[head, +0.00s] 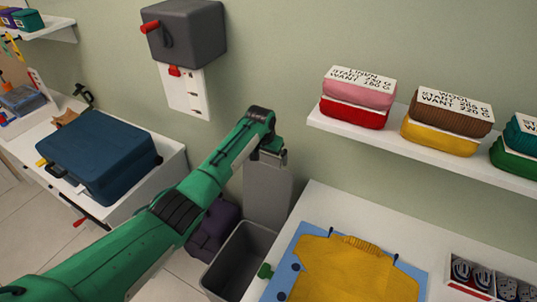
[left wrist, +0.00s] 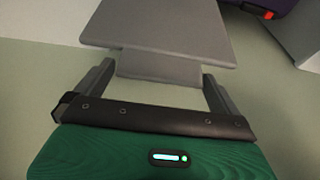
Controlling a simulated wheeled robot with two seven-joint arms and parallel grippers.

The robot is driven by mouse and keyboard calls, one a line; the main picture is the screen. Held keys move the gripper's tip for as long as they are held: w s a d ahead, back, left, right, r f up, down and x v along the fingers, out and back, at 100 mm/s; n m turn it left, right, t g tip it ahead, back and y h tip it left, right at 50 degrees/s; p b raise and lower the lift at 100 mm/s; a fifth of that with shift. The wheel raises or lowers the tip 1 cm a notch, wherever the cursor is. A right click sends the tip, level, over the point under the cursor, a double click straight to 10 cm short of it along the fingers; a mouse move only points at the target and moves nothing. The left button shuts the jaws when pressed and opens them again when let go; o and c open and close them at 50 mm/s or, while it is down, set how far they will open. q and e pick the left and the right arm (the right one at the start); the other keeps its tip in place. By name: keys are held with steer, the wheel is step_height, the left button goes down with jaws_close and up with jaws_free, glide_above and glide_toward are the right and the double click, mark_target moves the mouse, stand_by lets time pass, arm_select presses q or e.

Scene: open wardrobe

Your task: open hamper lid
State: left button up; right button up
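The grey hamper (head: 212,278) stands on the floor beside the white table, with its open top showing a dark inside. Its grey lid (head: 267,195) stands raised, about upright, near the wall. My left gripper (head: 274,157) is at the lid's top edge. In the left wrist view the lid (left wrist: 160,22) spreads beyond the fingers, and its narrower tab lies between the widely spaced fingertips (left wrist: 158,72). The fingers look open; I cannot tell whether they touch the tab. My right gripper is not in view.
A blue suitcase (head: 98,150) rests at left. A shelf (head: 390,140) with folded cloths juts from the wall.

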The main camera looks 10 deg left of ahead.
arm_select(q)
steer(key=b+v, duration=0.3)
steer(key=v, duration=1)
steer(key=shift+r, duration=0.4)
steer(key=shift+s+a, duration=0.1)
